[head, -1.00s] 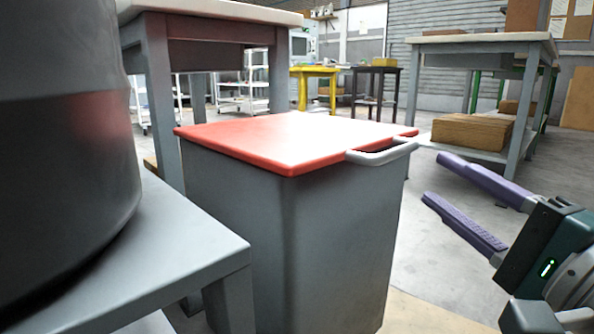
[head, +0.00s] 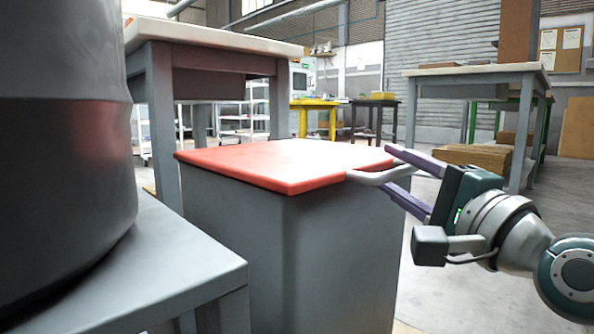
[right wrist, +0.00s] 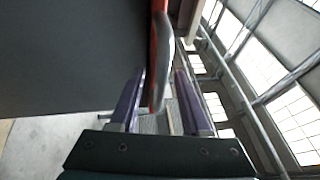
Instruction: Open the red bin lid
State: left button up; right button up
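The grey bin (head: 300,255) stands in the middle of the head view with its red lid (head: 285,160) lying flat and closed on top. A pale grey handle (head: 368,178) sticks out from the lid's right side. My right gripper (head: 390,169) is at the handle, one purple finger above and one below it. In the right wrist view the handle (right wrist: 161,85) passes between the two spread fingers (right wrist: 160,75), with a visible gap at the right finger; contact with the left finger is unclear. The lid's red edge (right wrist: 158,22) also shows there. My left gripper is out of view.
A grey table (head: 170,260) with a large dark drum (head: 60,150) stands close at the left front. A workbench (head: 210,38) stands behind the bin, and another bench (head: 470,70) with stacked boards is at the right.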

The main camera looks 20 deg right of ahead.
grip_shut()
dwell(1.3)
